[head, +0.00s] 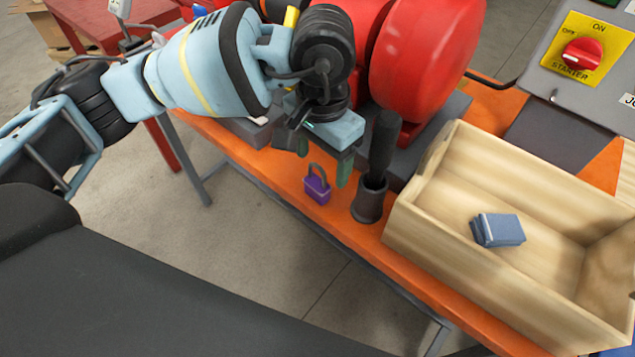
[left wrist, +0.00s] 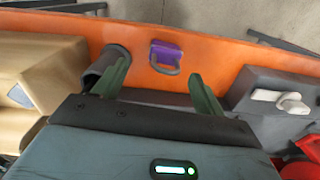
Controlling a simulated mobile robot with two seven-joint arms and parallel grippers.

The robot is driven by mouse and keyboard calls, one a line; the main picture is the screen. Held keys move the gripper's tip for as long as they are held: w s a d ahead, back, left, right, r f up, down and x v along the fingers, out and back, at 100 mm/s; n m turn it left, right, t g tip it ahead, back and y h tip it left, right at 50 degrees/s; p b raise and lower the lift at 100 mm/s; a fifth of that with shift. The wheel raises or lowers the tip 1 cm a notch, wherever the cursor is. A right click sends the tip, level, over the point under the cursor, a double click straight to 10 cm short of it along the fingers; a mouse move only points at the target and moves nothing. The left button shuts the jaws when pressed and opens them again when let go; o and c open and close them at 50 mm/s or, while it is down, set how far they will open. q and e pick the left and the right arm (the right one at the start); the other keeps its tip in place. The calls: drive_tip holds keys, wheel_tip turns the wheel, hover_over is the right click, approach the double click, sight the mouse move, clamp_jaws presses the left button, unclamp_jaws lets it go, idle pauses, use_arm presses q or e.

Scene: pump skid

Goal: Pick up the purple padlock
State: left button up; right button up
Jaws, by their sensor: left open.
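The purple padlock (head: 317,190) stands on the orange bench top near its front edge, its dark shackle pointing up. It also shows in the left wrist view (left wrist: 165,55), beyond my fingertips and between their lines. My left gripper (head: 323,160) is open and empty, its green fingers pointing down just above and behind the padlock. In the left wrist view, the two fingers of the left gripper (left wrist: 158,75) stand apart with nothing between them. The padlock appears clear of both fingers. My right gripper is not in view.
A dark cup-like holder (head: 369,199) with a black handle in it stands close right of the padlock. A wooden crate (head: 480,262) with a blue-grey block (head: 497,230) is further right. The red pump (head: 425,60) rises behind. The bench's front edge (head: 275,187) is close.

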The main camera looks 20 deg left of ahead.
sight(320, 179)
use_arm(q)
drive_tip(key=shift+f, duration=0.6)
drive_tip(key=shift+w+f, duration=0.2)
drive_tip(key=shift+f, duration=0.2)
drive_tip(key=shift+a+f, duration=0.15)
drive_tip(key=shift+f, duration=0.3)
wheel_tip(320, 179, down, 4)
drive_tip(key=shift+w+a+f+p, duration=0.1)
drive_tip(key=shift+w+p, duration=0.05)
drive_tip(key=shift+p, duration=0.25)
drive_tip(key=c, duration=1.1)
drive_tip(key=shift+c, duration=0.2)
